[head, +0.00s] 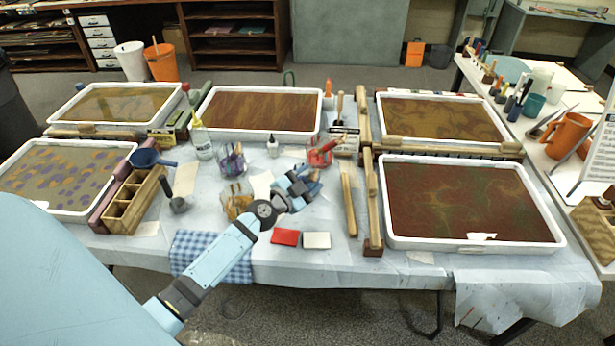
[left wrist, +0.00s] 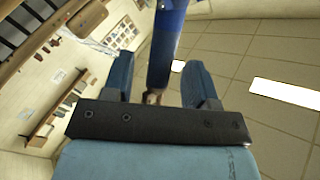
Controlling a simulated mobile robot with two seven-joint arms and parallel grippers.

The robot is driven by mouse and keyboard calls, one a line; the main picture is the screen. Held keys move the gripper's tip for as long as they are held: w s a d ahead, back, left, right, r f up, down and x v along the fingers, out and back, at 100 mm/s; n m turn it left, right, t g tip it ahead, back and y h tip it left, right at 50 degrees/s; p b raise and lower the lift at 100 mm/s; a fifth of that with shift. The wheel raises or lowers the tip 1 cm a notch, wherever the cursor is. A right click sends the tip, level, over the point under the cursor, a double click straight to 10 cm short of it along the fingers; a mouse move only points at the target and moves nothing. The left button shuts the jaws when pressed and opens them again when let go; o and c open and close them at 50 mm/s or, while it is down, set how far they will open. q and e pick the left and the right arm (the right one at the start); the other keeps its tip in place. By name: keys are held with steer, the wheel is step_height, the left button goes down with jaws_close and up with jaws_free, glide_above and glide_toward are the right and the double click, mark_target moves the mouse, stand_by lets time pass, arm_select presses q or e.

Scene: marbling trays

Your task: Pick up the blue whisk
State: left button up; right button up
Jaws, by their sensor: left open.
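My left gripper (head: 303,186) is over the middle of the table, near the glass jars. In the left wrist view its two blue fingers (left wrist: 162,84) are apart. A blue cylindrical handle, seemingly the blue whisk (left wrist: 167,38), stands between them, with a gap on each side. In the head view the gripper covers most of that spot, so the rest of the whisk is hidden. My right gripper is not in view.
Jars with purple (head: 232,160), orange (head: 237,202) and red (head: 322,152) contents stand close around the gripper. Wooden bars (head: 349,205) lie to the right. Marbling trays (head: 565,241) fill both sides. A red block (head: 285,237) and a white block (head: 316,240) lie in front.

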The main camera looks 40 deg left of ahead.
arm_select(q)
steer(key=shift+w, duration=0.5)
steer(key=shift+w+f, duration=0.1)
steer(key=shift+w, duration=0.05)
steer(key=shift+d, duration=0.1)
steer(key=c, duration=0.9)
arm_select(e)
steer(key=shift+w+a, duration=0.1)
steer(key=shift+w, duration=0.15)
